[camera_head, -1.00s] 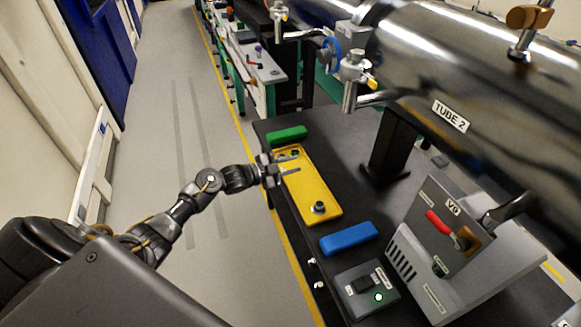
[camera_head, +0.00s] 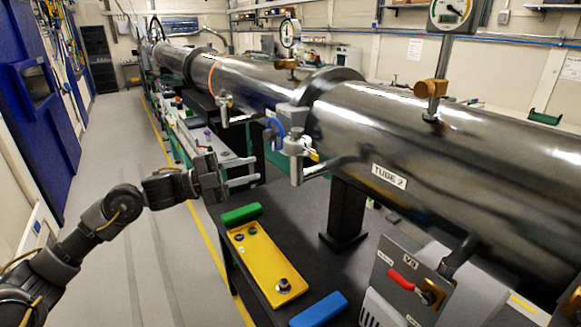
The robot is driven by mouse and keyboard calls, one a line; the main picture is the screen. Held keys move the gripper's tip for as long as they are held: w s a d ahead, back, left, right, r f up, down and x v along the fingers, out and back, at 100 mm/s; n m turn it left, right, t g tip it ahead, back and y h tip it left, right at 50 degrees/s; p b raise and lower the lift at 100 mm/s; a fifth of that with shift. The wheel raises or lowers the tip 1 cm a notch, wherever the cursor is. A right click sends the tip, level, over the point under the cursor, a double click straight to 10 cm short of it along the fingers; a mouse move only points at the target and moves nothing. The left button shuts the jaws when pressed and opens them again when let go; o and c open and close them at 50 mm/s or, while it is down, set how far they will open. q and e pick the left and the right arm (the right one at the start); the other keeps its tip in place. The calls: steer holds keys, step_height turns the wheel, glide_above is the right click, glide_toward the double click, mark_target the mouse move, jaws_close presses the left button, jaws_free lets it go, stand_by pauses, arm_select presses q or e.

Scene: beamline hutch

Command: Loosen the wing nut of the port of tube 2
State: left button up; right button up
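Tube 2 (camera_head: 470,150) is the big shiny steel pipe on the right, with a "TUBE 2" label. Its port (camera_head: 295,150) is a steel fitting at the tube's near left end, with a blue ring-shaped part beside it. A small yellow part (camera_head: 314,155) shows at the port's right side; it may be the wing nut, but it is too small to tell. My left gripper (camera_head: 258,170) is open and empty, left of the port and apart from it, its two fingers pointing right. My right gripper is not in view.
Below on the black bench lie a yellow tray (camera_head: 262,255) with small fittings, a green block (camera_head: 241,215) and a blue block (camera_head: 318,309). A V9 panel (camera_head: 408,288) with a red handle stands at the lower right. The aisle floor at left is clear.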

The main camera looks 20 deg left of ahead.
arm_select(q)
steer(key=s, duration=0.1)
steer(key=p, duration=0.5)
glide_toward(303, 155)
steer(key=shift+g, duration=0.3)
steer(key=w+d, duration=0.4)
steer(key=shift+w+d+r, duration=0.3)
steer(key=shift+d, duration=0.1)
steer(key=shift+w+d+m, duration=0.25)
steer(key=shift+d+m, duration=0.05)
steer(key=shift+d, duration=0.2)
